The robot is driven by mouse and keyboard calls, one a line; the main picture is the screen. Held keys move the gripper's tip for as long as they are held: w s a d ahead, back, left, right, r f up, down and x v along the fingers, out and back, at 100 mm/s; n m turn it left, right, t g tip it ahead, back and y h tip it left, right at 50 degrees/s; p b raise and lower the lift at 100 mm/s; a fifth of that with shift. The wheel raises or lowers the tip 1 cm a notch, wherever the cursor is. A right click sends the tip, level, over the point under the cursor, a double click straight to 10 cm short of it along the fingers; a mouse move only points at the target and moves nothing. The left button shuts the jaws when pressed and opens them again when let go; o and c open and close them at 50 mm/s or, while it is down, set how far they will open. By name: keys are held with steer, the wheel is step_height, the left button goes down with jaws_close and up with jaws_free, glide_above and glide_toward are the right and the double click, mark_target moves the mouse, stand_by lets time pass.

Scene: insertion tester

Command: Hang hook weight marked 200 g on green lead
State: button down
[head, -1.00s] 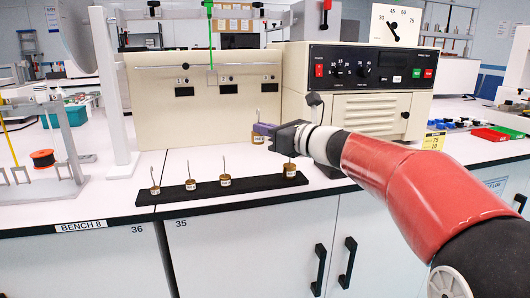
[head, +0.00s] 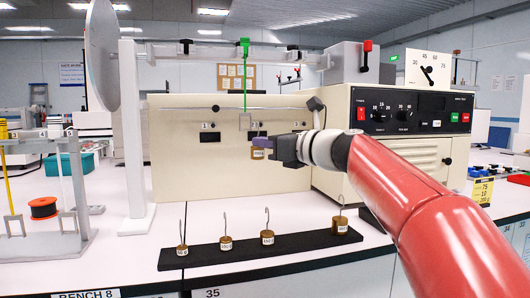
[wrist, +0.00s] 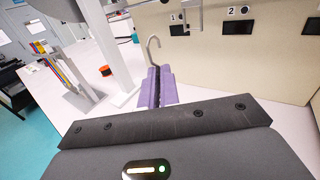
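My gripper (head: 268,143) is shut on a brass hook weight (head: 258,153) and holds it in the air in front of the beige panel. The weight's label is too small to read. Its hook (wrist: 153,48) rises above the purple fingers in the wrist view; the fingers hide its body there. The green lead (head: 244,80) hangs from a green clip on the overhead rail, just above and slightly left of the held weight in the head view. I cannot tell the depth gap between them. The lead's green part is not recognisable in the wrist view.
Several other hook weights (head: 267,237) stand on a black rack (head: 215,253) on the bench below. A white post (head: 131,130) stands left of the panel (head: 175,150), which has numbered slots. A control box (head: 415,120) is at the right. A stand with an orange spool (head: 43,207) is at far left.

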steer(key=shift+w+a, duration=0.35)
steer(key=shift+a, duration=0.05)
steer(key=w+a+p, duration=0.2)
steer(key=w+p, duration=0.3)
steer(key=w, duration=0.4)
steer(key=shift+a, duration=0.2)
steer(key=shift+w+p, duration=0.15)
steer(key=shift+p, duration=0.45)
stand_by(1.0)
steer(key=shift+w+a+p, duration=0.3)
steer(key=shift+w+p, duration=0.5)
steer(key=shift+w, duration=0.1)
stand_by(0.3)
steer(key=shift+f, duration=0.15)
stand_by(0.5)
steer(key=shift+f+b, duration=0.5)
steer(key=shift+f, duration=0.25)
